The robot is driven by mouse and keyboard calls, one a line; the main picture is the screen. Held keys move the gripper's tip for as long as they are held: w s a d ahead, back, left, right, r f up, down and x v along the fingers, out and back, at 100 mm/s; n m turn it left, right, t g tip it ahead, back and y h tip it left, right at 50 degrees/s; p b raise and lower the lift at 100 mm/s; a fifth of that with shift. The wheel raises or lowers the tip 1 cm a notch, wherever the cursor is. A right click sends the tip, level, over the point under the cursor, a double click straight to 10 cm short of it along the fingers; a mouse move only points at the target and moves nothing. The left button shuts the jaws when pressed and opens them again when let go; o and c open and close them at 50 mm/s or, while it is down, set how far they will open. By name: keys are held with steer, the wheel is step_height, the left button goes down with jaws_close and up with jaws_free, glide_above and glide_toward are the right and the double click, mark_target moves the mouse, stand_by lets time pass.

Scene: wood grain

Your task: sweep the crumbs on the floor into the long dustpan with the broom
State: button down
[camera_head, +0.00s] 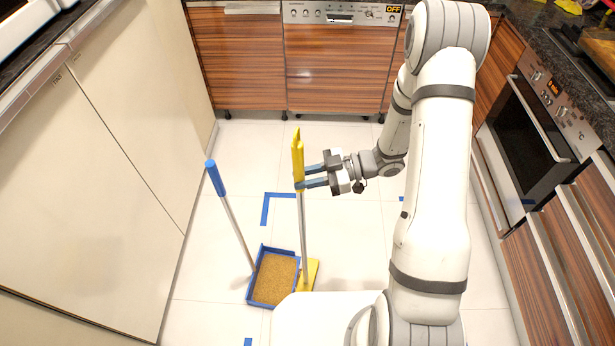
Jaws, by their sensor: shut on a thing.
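The broom's yellow handle top (298,160) is between the blue fingers of my gripper (304,177), which is shut on it. The broom stands nearly upright, its yellow head (313,272) low on the floor at the right side of the dustpan. The long dustpan has a blue-rimmed pan (252,291) on the floor. Its pole leans up to the left, ending in a blue grip (215,178). A tan, grainy layer (275,278) fills the pan and looks like crumbs. No separate crumbs can be made out on the pale floor; my body hides part of it.
Blue tape corner marks (265,208) lie on the tiles. Pale cabinets (100,190) line the left, a dishwasher (340,55) and wood-grain cabinets the back, and an oven (525,130) the right. Open floor lies behind the dustpan and broom.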

steer(key=shift+a+r, duration=0.1)
steer(key=shift+a, duration=0.15)
steer(key=shift+w+a, duration=0.15)
steer(key=shift+a, duration=0.2)
steer(key=shift+a, duration=0.1)
stand_by(0.5)
steer(key=shift+w+a, duration=0.1)
steer(key=shift+a, duration=0.3)
steer(key=shift+a, duration=0.15)
steer(key=shift+w+a+p, duration=0.1)
steer(key=shift+a+p, duration=0.25)
steer(key=shift+a, duration=0.1)
stand_by(0.4)
steer(key=shift+w+a, duration=0.1)
steer(key=shift+a, duration=0.3)
steer(key=shift+a, duration=0.2)
